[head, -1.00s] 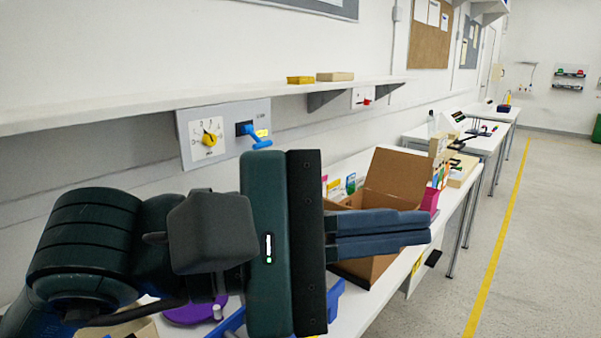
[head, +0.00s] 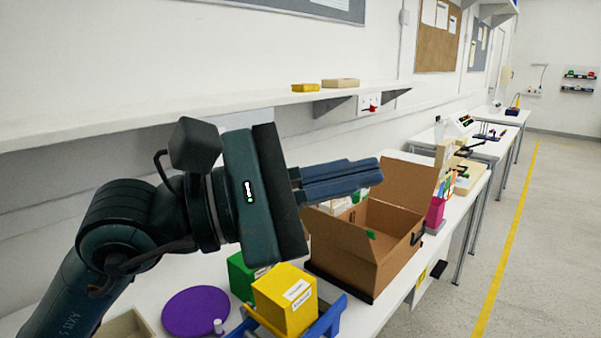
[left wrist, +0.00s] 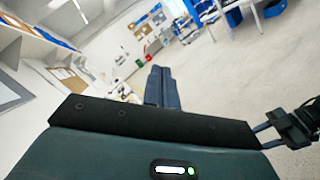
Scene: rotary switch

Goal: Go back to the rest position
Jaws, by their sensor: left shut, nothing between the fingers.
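My left gripper (head: 376,171) is shut and empty in the head view. Its blue-grey fingers lie together, pointing right, above the table and in front of the open cardboard box. The shut fingers also show in the left wrist view (left wrist: 158,72). The grey switch panel (head: 243,117) on the wall is mostly hidden behind my left gripper; only its upper edge shows. My right gripper (left wrist: 258,135) seems to be the dark gripper at the right edge of the left wrist view; whether its fingers are apart is not clear.
A cardboard box (head: 338,243) stands open on the table. Nearer are a yellow box (head: 285,300), a green box (head: 240,274) and a purple disc (head: 195,311). A wall shelf (head: 225,105) runs above. The floor at right is clear.

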